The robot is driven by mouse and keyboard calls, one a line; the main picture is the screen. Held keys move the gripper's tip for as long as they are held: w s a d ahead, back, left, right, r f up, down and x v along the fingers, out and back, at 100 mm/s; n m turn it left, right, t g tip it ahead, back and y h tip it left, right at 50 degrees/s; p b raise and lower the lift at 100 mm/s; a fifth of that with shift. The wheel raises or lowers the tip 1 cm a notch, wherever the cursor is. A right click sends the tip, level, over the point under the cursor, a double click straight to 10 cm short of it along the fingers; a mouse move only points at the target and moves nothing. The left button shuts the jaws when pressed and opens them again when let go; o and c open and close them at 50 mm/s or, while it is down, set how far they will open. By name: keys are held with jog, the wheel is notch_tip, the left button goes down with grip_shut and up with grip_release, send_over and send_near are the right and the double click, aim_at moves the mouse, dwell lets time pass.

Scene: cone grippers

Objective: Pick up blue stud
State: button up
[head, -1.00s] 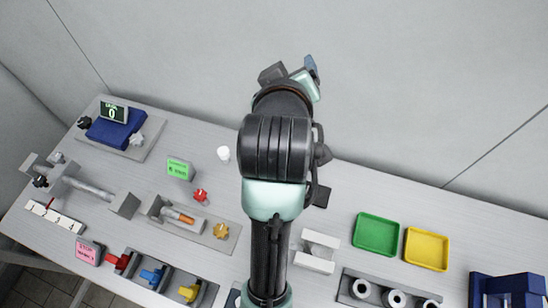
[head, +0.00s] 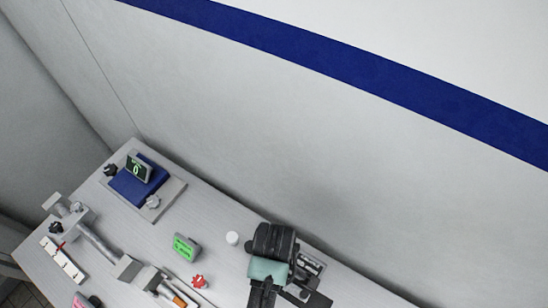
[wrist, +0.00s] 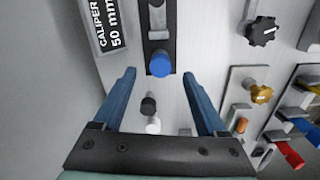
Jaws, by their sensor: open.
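The blue stud (wrist: 160,63) shows in the wrist view as a round blue knob at the near end of a dark strip on a grey holder (wrist: 158,28). My gripper (wrist: 159,74) is open, with its two blue fingers pointing toward the holder. The stud appears in the gap between the fingertips, slightly beyond them, and nothing is held. I cannot tell the depth left between fingertips and stud. In the head view, my arm hides the stud.
A "CALIPER 50 mm" label (wrist: 112,25) stands close left of the fingers. A black-and-white peg (wrist: 150,110) shows between them. A black knob (wrist: 262,31) and an orange knob (wrist: 260,94) lie right. In the head view, a green display (head: 186,246) stands left of my arm.

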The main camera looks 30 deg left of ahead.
jog(key=shift+w+f, duration=0.15)
jog(key=shift+f, duration=0.8)
jog(key=shift+f+p, duration=0.5)
jog(key=shift+f, duration=1.95)
jog(key=shift+s, duration=0.2)
grip_shut()
